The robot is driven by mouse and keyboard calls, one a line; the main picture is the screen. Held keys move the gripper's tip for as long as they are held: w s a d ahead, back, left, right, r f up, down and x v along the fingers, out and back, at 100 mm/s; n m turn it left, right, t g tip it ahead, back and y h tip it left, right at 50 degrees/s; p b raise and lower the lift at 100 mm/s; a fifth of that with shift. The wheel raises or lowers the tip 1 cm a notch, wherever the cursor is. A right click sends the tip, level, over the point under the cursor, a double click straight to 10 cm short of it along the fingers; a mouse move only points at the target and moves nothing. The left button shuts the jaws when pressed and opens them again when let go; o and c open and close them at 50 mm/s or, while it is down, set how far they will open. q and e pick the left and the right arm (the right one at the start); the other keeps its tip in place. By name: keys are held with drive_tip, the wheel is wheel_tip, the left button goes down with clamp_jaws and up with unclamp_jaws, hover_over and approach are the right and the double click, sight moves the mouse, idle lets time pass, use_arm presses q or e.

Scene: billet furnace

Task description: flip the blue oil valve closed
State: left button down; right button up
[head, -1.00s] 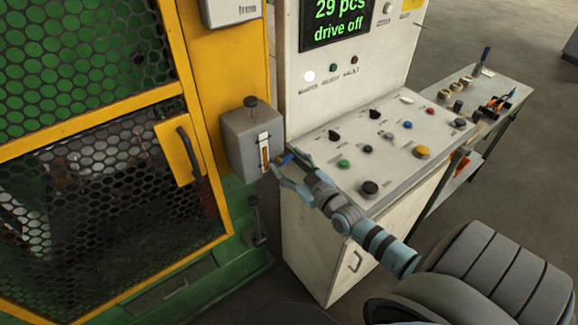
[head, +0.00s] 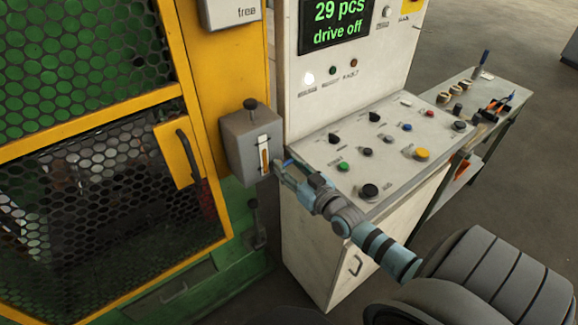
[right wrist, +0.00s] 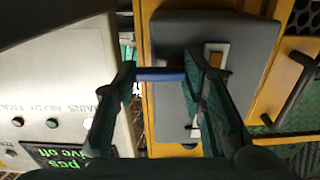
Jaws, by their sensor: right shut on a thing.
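The blue oil valve handle (head: 288,162) is a short bar at the right side of the grey oil box (head: 236,150). In the right wrist view the blue handle (right wrist: 160,74) lies crosswise between my fingertips. My right gripper (head: 282,170) reaches in from the lower right and is shut on the handle; its fingers hide part of it in the head view. The oil box also shows in the right wrist view (right wrist: 245,95), just beyond the fingers. My left gripper is not in view.
The control panel (head: 325,150) with buttons and knobs lies right beside and under my right arm. The yellow guard frame (head: 222,75) and mesh door stand to the left. A side table (head: 500,92) with tools stands at the back right.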

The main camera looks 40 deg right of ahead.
drive_tip(key=o, duration=1.2)
drive_tip(key=shift+c, duration=0.2)
drive_tip(key=s, duration=1.2)
drive_tip(key=shift+a, duration=0.15)
